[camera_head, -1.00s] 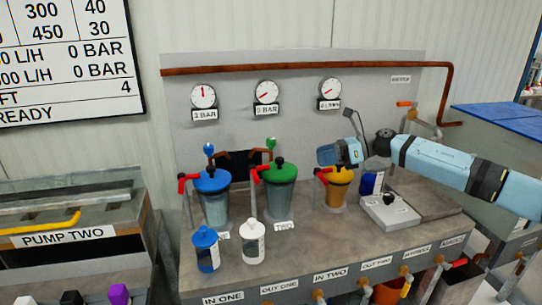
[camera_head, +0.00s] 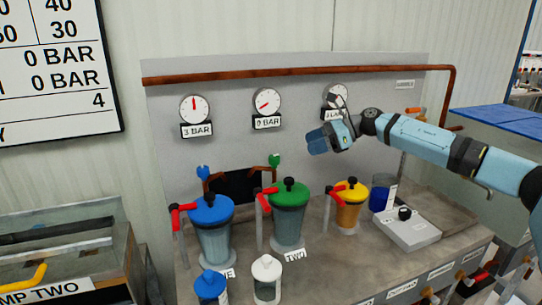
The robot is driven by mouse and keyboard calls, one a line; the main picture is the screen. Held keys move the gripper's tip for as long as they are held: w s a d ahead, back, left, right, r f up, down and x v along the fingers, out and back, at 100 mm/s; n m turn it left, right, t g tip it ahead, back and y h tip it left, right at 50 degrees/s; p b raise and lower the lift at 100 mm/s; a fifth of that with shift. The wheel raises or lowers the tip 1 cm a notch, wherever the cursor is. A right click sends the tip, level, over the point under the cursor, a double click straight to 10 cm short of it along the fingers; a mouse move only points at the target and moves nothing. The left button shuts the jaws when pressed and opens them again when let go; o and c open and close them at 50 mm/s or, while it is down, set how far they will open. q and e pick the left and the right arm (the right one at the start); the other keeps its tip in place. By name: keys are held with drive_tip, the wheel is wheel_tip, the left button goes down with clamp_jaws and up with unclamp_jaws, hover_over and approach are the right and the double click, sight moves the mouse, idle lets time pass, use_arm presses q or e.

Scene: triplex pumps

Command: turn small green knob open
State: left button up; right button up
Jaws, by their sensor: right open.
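The small green knob (camera_head: 274,160) stands on a copper pipe at the back of the bench, behind the green-lidded canister (camera_head: 289,215). A small blue knob (camera_head: 203,172) stands on the pipe to its left. My right gripper (camera_head: 315,142) comes in from the right and hangs above the bench, in front of the right gauge. It is to the right of the green knob and apart from it. It is open, with nothing seen in it, though its finger gap hardly shows. My left gripper is not in view.
A blue-lidded canister (camera_head: 210,230) and a yellow-lidded canister (camera_head: 349,207) flank the green-lidded one, with red-handled valves beside them. A grey box with a black knob (camera_head: 408,229) sits at right. Two bottles stand in front. The back panel carries gauges (camera_head: 266,103).

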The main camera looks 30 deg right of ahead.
sight(276, 156)
drive_tip(key=x, duration=1.2)
drive_tip(key=shift+f, duration=0.1)
